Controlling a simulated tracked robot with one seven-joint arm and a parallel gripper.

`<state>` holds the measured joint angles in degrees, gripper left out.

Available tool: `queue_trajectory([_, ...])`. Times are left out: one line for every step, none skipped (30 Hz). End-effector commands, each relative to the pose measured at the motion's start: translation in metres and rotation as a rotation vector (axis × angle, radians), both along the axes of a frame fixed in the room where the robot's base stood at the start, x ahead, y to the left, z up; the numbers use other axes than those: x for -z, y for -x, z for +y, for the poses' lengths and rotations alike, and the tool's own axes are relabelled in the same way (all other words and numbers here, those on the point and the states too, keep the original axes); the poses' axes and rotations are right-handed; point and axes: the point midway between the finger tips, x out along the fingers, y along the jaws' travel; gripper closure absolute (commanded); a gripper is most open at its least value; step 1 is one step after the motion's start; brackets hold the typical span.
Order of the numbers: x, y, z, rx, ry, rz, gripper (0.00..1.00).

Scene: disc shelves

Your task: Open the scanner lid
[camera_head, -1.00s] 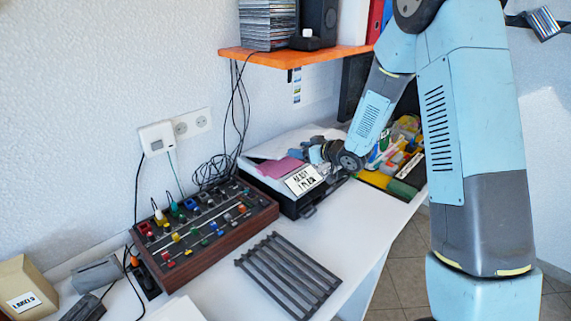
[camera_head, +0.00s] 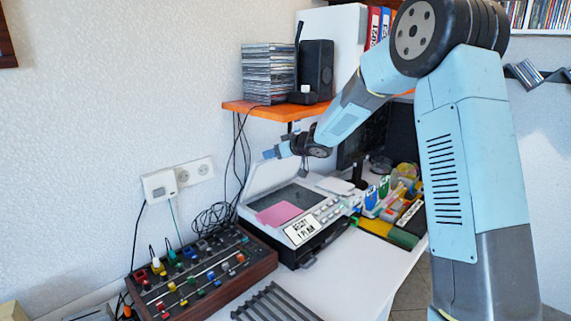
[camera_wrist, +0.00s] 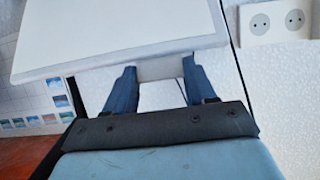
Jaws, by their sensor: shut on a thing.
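The scanner (camera_head: 328,208) stands on the white desk behind the mixer. Its lid (camera_head: 262,178) is raised and leans up towards the wall, so the dark glass bed (camera_head: 297,194) shows. A pink sheet (camera_head: 279,214) lies on the bed. My gripper (camera_head: 272,153) is at the lid's upper edge. In the wrist view the lid (camera_wrist: 110,38) spans the top of the picture, and my gripper (camera_wrist: 159,73) is shut on the pale tab at its edge, one blue finger on each side.
An orange shelf (camera_head: 245,107) with stacked discs (camera_head: 269,72) and a black speaker (camera_head: 318,68) hangs just above the lid. A mixer (camera_head: 190,275) stands front left. A monitor (camera_head: 362,136) and coloured stationery (camera_head: 395,193) are to the right.

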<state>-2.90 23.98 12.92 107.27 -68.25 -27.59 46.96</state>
Motion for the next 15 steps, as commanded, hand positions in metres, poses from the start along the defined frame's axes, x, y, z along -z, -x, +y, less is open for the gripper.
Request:
queue_trajectory([-0.005,-0.006,-0.001,0.007,-0.001,-0.006,1.0])
queue_trajectory([-0.007,-0.008,0.0,0.007,-0.001,-0.006,1.0])
queue_trajectory([-0.008,-0.01,0.002,0.007,-0.001,-0.005,1.0])
queue_trajectory([-0.008,-0.011,0.004,0.008,-0.001,-0.004,1.0])
queue_trajectory([-0.009,-0.012,0.005,0.008,-0.001,-0.004,1.0])
queue_trajectory([-0.01,-0.013,0.006,0.007,-0.001,-0.005,1.0])
queue_trajectory([-0.01,-0.013,0.007,0.006,-0.001,-0.005,1.0])
queue_trajectory([-0.011,-0.014,0.008,0.006,-0.001,-0.005,1.0])
queue_trajectory([-0.011,-0.015,0.008,0.006,-0.001,-0.005,1.0])
queue_trajectory([-0.011,-0.015,0.008,0.006,-0.001,-0.005,0.99])
queue_trajectory([-0.011,-0.015,0.009,0.006,-0.001,-0.005,0.99])
queue_trajectory([-0.011,-0.015,0.009,0.006,-0.001,-0.005,0.99])
queue_trajectory([-0.011,-0.015,0.009,0.006,-0.001,-0.005,0.99])
queue_trajectory([-0.011,-0.015,0.009,0.006,-0.001,-0.005,0.99])
queue_trajectory([-0.011,-0.015,0.009,0.006,-0.001,-0.005,1.0])
